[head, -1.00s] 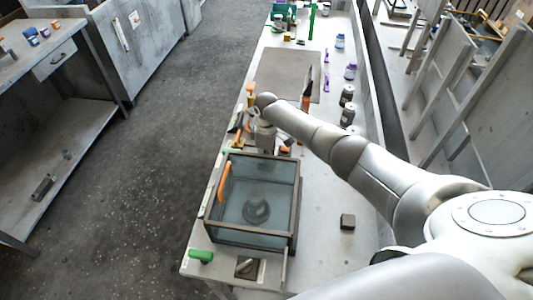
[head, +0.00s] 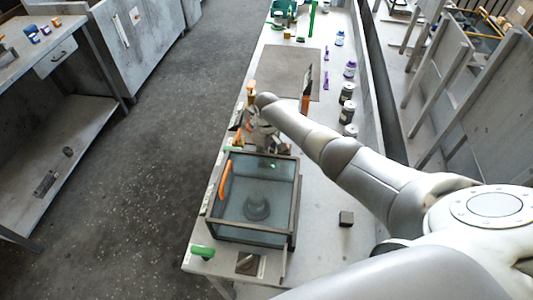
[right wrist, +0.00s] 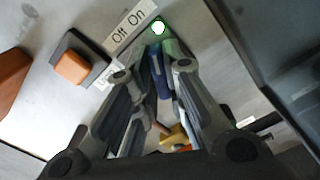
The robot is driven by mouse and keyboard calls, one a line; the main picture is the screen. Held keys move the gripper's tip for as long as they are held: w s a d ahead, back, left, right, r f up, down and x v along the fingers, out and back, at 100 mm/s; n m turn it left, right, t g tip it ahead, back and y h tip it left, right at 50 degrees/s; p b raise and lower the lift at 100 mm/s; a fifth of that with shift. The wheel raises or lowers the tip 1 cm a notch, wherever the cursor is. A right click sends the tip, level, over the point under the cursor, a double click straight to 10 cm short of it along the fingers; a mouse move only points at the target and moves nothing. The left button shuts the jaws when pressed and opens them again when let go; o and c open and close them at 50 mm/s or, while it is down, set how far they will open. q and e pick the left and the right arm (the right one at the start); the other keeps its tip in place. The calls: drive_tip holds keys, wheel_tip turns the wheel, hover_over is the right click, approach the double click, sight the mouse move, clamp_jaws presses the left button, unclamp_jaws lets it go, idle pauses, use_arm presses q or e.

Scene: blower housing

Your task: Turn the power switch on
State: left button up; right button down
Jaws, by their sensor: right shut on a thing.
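My right gripper (right wrist: 155,58) is shut at the panel beside a white label (right wrist: 131,25) reading "Off On", at its "On" end. The power switch is between or behind the fingertips, mostly hidden by them. A small green light (right wrist: 158,27) glows just beyond the fingertips and tints them green. In the head view the right gripper (head: 262,140) is at the far side of the glass-walled case (head: 296,205), partly hidden by its own arm. A green spot (head: 273,165) shows at the case's far side. My left gripper is not in view.
An orange button on a black base (right wrist: 72,67) sits left of the label. Orange and yellow tools lie near the gripper. Jars (head: 346,113) stand along the bench's right side. A grey mat (head: 285,70) lies farther back.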

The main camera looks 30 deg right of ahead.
drive_tip(key=shift+w, duration=0.1)
drive_tip(key=c, duration=1.5)
unclamp_jaws()
wheel_tip(320, 180, up, 12)
